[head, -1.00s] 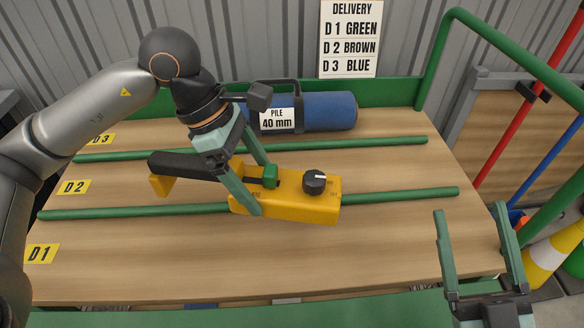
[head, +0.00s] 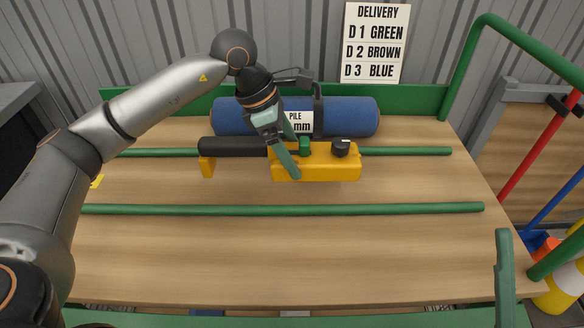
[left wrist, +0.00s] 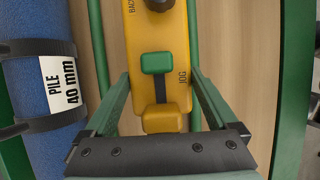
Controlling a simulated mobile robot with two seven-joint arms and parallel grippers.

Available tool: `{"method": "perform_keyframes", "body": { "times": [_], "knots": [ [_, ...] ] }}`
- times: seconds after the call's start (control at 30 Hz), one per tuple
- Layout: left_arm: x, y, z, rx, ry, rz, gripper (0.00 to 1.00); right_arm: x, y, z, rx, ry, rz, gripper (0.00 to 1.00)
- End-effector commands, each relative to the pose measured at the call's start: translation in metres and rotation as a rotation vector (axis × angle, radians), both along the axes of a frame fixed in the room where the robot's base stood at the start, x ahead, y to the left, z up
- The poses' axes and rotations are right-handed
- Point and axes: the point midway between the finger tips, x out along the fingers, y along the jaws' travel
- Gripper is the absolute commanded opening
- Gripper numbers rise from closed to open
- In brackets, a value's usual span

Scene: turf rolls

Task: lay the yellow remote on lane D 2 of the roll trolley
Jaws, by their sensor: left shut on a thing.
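The yellow remote (head: 330,170) has a black grip at its left end, a green button and a black knob. My left gripper (head: 297,160) is shut on its body. In the left wrist view, the fingers (left wrist: 158,82) stand on either side of the remote (left wrist: 178,40). There the remote lies between two green bars, over lane D2 (head: 410,182). In the head view it covers part of the far bar; its height above the boards is hard to tell. Only one finger of my right gripper (head: 505,275) clearly shows, at lower right.
A blue roll (head: 350,116) labelled PILE 40 mm lies in the back lane, just behind the remote. Green bars (head: 400,209) divide the trolley deck (head: 300,255). The front lane is clear. A delivery sign (head: 375,42) hangs behind; a green frame stands at right.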

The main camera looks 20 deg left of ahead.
Motion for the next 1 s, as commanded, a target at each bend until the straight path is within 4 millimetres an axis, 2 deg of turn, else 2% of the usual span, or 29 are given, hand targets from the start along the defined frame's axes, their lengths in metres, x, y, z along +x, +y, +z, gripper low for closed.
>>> {"method": "perform_keyframes", "body": {
  "times": [0.1,0.37,0.6,0.97,1.0],
  "knots": [
    [0.012,0.005,-0.015,-0.004,-0.003,0.002,0.0,0.001,0.0,-0.007,0.004,0.007,0.006,0.77],
    [0.023,0.009,-0.029,-0.003,-0.003,0.001,0.0,0.001,0.001,-0.011,0.007,0.014,0.01,0.77],
    [0.025,0.011,-0.062,-0.003,-0.004,0.0,0.0,0.002,0.001,-0.025,0.016,0.025,0.019,0.77],
    [0.025,0.011,-0.064,-0.003,-0.005,0.0,0.0,0.002,0.002,-0.025,0.02,0.026,0.024,0.77],
    [0.025,0.011,-0.066,-0.001,-0.003,0.0,0.93,0.002,0.002,-0.026,0.02,0.027,0.025,0.77]
  ]
}}
